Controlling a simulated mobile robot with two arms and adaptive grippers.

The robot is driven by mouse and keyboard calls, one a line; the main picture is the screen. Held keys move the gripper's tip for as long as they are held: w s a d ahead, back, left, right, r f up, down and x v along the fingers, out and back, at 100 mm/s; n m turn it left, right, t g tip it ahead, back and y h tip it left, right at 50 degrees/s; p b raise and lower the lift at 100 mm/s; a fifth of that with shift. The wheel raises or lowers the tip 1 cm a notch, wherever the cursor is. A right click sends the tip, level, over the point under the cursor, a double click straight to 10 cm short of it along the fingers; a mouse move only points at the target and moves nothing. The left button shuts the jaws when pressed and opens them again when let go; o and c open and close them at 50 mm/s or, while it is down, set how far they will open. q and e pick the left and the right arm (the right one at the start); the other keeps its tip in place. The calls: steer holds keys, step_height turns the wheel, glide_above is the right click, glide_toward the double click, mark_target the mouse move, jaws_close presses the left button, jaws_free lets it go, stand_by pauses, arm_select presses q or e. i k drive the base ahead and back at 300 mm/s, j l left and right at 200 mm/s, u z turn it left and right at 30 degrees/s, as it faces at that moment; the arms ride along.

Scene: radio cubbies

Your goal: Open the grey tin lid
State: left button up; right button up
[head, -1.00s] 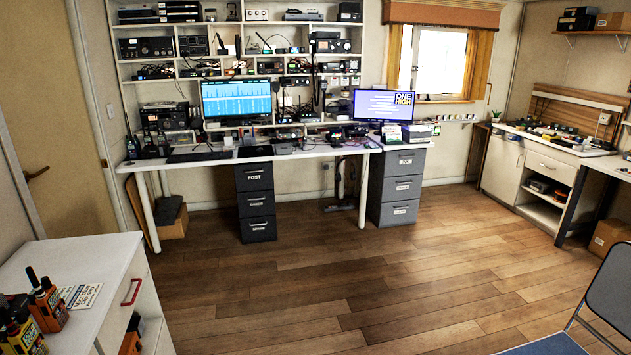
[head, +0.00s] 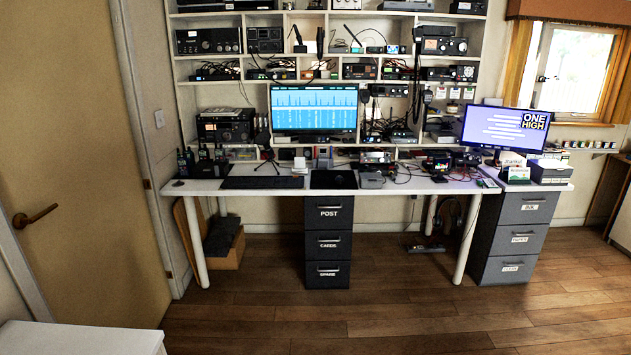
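I cannot make out a grey tin with a lid for certain. A small grey box-like item (head: 372,179) lies on the white desk (head: 262,187), right of a dark flat pad (head: 333,179). It is too small to tell whether it is a tin or has a lid. Neither of my grippers is in the head view.
Cubby shelves full of radios rise behind the desk, with a left monitor (head: 314,109) and a right monitor (head: 504,129). Drawer units (head: 328,243) (head: 516,238) stand below. A white cabinet (head: 80,340) is at the lower left. The wooden floor (head: 400,320) ahead is clear.

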mark_target(369, 176)
steer(key=i, duration=2)
